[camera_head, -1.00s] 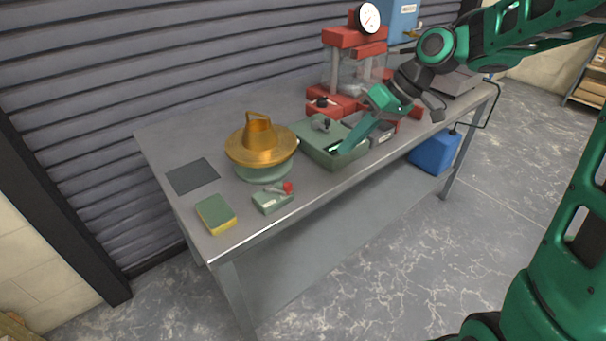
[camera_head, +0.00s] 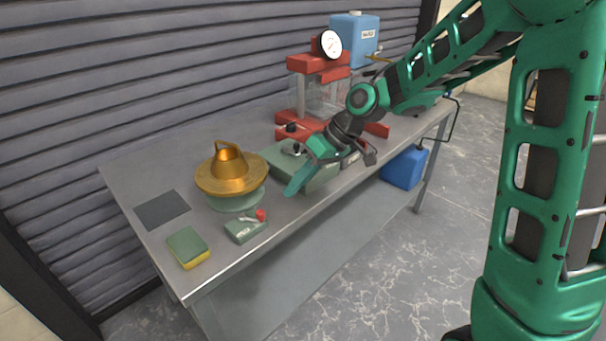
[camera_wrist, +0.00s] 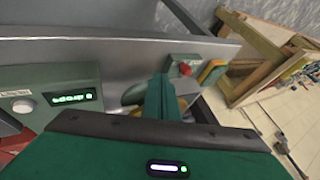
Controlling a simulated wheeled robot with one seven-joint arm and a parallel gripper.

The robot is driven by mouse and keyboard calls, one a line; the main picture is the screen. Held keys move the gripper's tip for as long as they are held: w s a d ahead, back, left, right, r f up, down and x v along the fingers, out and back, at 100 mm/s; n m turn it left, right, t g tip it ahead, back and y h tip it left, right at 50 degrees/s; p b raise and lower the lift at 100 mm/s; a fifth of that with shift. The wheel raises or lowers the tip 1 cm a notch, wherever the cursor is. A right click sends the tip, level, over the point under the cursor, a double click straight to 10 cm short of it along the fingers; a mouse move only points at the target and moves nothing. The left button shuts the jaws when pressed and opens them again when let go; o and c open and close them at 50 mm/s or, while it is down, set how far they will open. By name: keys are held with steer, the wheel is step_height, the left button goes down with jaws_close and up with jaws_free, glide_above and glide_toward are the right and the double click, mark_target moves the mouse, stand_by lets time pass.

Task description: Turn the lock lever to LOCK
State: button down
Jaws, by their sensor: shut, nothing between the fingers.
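A small green box (camera_head: 246,230) with a lever ending in a red knob (camera_head: 261,215) sits near the table's front edge, left of my gripper. I take this to be the lock lever. My gripper (camera_head: 293,188) is shut and empty, pointing down-left beside the larger green unit, apart from the lever. In the wrist view the red knob (camera_wrist: 185,69) shows just right of my gripper (camera_wrist: 158,88). The lever's markings are too small to read.
A brass-coloured lidded bowl (camera_head: 231,178) stands behind the lever box. A sponge (camera_head: 187,247) and dark mat (camera_head: 162,209) lie to the left. The larger green unit (camera_head: 322,180) with a display and the red press (camera_head: 310,68) stand to the right.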

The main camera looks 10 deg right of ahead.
steer(key=x, duration=0.3)
steer(key=shift+a+f, duration=0.1)
steer(key=shift+f, duration=0.05)
steer(key=shift+s+a, duration=0.75)
steer(key=shift+a, duration=0.25)
steer(key=shift+s+a, duration=0.25)
steer(key=shift+a, duration=0.3)
steer(key=shift+s, duration=0.1)
steer(key=shift+s+m, duration=0.15)
steer(key=shift+m, duration=0.25)
